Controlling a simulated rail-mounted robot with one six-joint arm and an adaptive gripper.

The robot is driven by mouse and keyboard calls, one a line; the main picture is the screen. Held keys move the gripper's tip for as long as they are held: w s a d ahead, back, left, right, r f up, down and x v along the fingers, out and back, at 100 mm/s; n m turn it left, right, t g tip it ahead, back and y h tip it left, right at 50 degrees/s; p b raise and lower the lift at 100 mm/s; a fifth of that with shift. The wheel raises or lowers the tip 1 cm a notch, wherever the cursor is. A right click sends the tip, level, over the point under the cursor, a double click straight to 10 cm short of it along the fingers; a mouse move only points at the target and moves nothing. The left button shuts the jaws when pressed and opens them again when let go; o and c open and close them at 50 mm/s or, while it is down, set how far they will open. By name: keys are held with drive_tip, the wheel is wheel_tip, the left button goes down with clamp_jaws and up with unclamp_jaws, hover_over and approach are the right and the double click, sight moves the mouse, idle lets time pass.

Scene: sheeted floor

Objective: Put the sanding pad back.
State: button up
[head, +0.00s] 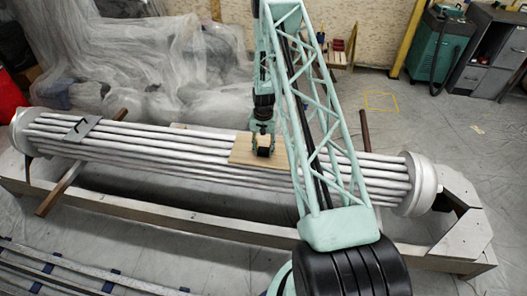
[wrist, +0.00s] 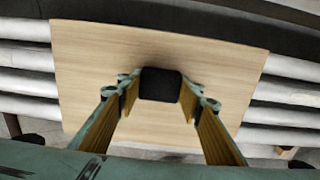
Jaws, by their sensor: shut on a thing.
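The sanding pad, a small black block (head: 264,152), is between the fingers of my gripper (head: 263,142) over a light wooden board (head: 241,152) in the head view. In the wrist view the black pad (wrist: 160,82) sits between the two yellow-lined fingertips, and my gripper (wrist: 160,94) is shut on it. The board (wrist: 90,60) fills the middle of that view behind the pad. I cannot tell whether the pad touches the board or is just above it. The pad's underside is hidden.
A grey bracket (head: 80,129) is on the pipes at left. A yellow square (head: 381,101) marks clear floor behind. A teal machine (head: 437,50) stands back right.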

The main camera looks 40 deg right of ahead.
sight(263, 150)
drive_tip(key=shift+f, duration=0.15)
drive_tip(key=o, duration=0.9)
drive_tip(key=shift+r+p, duration=0.65)
drive_tip(key=shift+r, duration=5.5)
